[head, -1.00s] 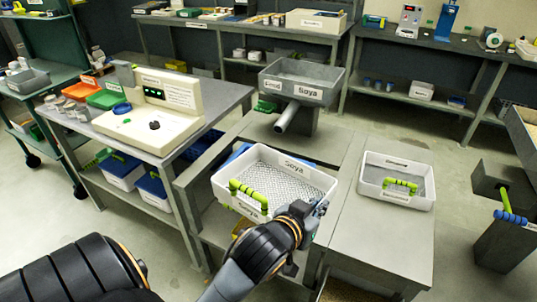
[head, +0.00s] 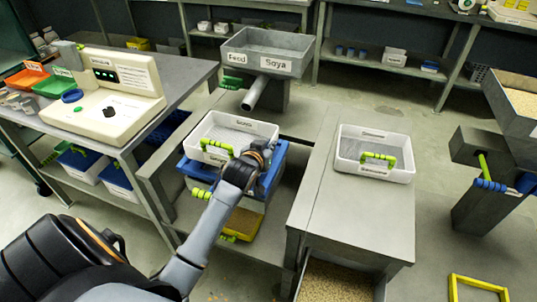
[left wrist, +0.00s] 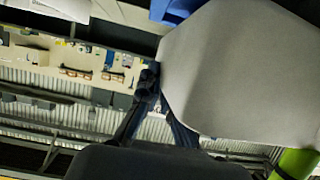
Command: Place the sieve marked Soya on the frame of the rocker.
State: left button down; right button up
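The white sieve marked Soya (head: 207,131), with a mesh floor and a green front handle, is over the blue frame of the rocker (head: 265,185). The frame shows at its front and right; I cannot tell whether the sieve rests on it or is just above. My left gripper (head: 264,150) is at the sieve's right wall and appears shut on it, fingertips mostly hidden. In the left wrist view the pale sieve (left wrist: 240,75) fills the right side, with a dark finger (left wrist: 150,88) against its edge and the green handle (left wrist: 296,163) below. My right gripper is not in view.
A second white sieve (head: 345,166) with a green handle stands on the grey bench at right. Behind the rocker is a grey hopper (head: 268,62) marked Feed and Soya, with a spout. A control console (head: 105,95) stands on the left table. A yellow frame (head: 478,281) lies at lower right.

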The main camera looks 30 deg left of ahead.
pick_arm(q)
jog(key=shift+w+a+f, duration=0.25)
jog(key=shift+w+f, duration=0.15)
jog(key=shift+f, duration=0.1)
jog(key=shift+w+f, duration=0.15)
jog(key=shift+f, duration=1.5)
jog(key=c, duration=2)
grip_release()
jog(key=shift+f, duration=0.2)
jog(key=o, duration=0.5)
jog(key=shift+r, duration=0.1)
jog(key=shift+s+r, duration=0.1)
jog(key=shift+s, duration=0.1)
jog(key=v, duration=1.1)
jog(key=shift+s+d+r+p, duration=0.1)
jog(key=shift+s+r+p, duration=0.05)
jog(key=shift+s+p, duration=0.2)
